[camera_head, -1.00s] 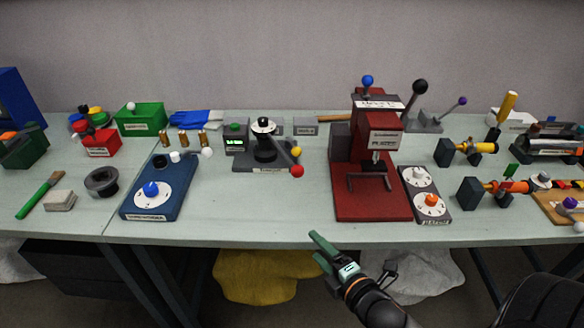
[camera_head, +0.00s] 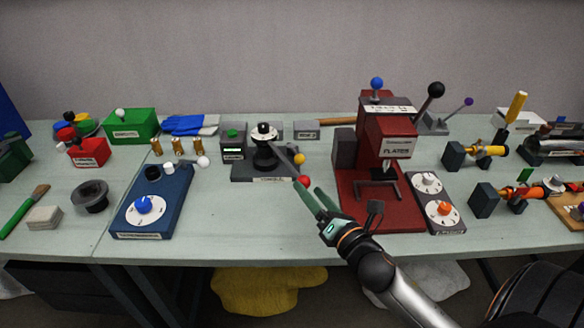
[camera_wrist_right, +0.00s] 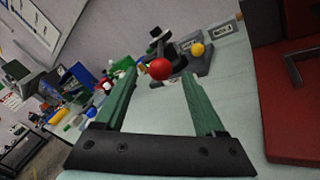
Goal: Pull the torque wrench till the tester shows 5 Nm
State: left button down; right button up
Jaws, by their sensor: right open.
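The torque tester (camera_head: 264,150) stands on a dark base on the bench, with a white dial and black knob on top. A grey wrench bar runs from it toward me and ends in a red ball (camera_head: 304,182). A small box with a green display (camera_head: 233,151) stands at its left; its digits are too small to read. My right gripper (camera_head: 311,192) is open and empty, its green fingers pointing at the red ball from the front. In the right wrist view, the red ball (camera_wrist_right: 160,69) shows just beyond the fingertips, between them. My left gripper is not in view.
A yellow ball (camera_head: 299,159) sits right beside the wrench bar. A red press (camera_head: 382,213) stands close right of my right gripper. A blue box with a dial (camera_head: 170,211) is at the left. The bench front between them is clear.

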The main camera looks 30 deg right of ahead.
aim_at(293, 168)
jog(key=w, duration=0.9)
jog(key=shift+w+d+p, duration=0.1)
jog(key=shift+d+p, duration=0.2)
jog(key=shift+p, duration=0.1)
grip_shut()
dwell(1.0)
